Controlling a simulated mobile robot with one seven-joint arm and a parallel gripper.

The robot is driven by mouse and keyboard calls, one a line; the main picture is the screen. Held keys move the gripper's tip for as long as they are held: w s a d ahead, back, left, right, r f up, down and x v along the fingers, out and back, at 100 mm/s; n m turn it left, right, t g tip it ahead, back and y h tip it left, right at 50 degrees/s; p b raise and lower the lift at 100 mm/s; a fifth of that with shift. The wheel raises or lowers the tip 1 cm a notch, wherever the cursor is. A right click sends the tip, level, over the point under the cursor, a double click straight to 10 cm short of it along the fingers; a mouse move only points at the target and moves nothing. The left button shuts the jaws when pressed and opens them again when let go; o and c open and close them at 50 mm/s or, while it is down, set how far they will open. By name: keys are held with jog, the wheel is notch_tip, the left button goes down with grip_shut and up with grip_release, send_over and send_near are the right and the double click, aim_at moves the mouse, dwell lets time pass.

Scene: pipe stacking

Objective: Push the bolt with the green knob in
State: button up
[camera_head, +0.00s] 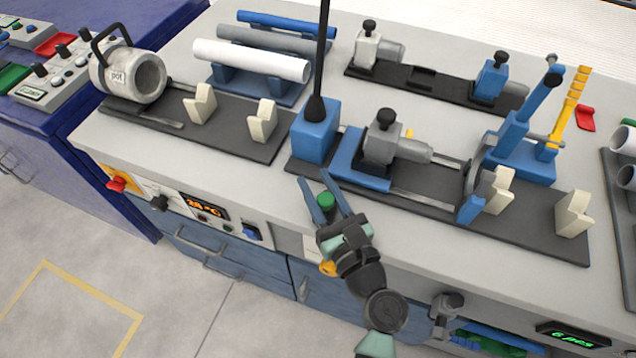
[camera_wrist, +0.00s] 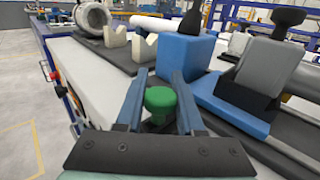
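The bolt's green knob (camera_head: 326,201) shows between the fingers of my gripper (camera_head: 324,186) in the head view. In the wrist view the green knob (camera_wrist: 160,100) stands upright between the two blue-grey fingers of my gripper (camera_wrist: 162,76). The fingers are spread, with a visible space on each side of the knob. The shaft of the bolt is mostly hidden below the knob. Whether the knob touches my gripper's palm cannot be told.
A blue block (camera_head: 316,132) with a black lever stands just beyond my fingertips. A blue clamp unit (camera_head: 362,160) sits to its right on a dark rail. The grey bench top (camera_head: 240,165) is clear to the left of my gripper.

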grip_shut()
dwell(1.0)
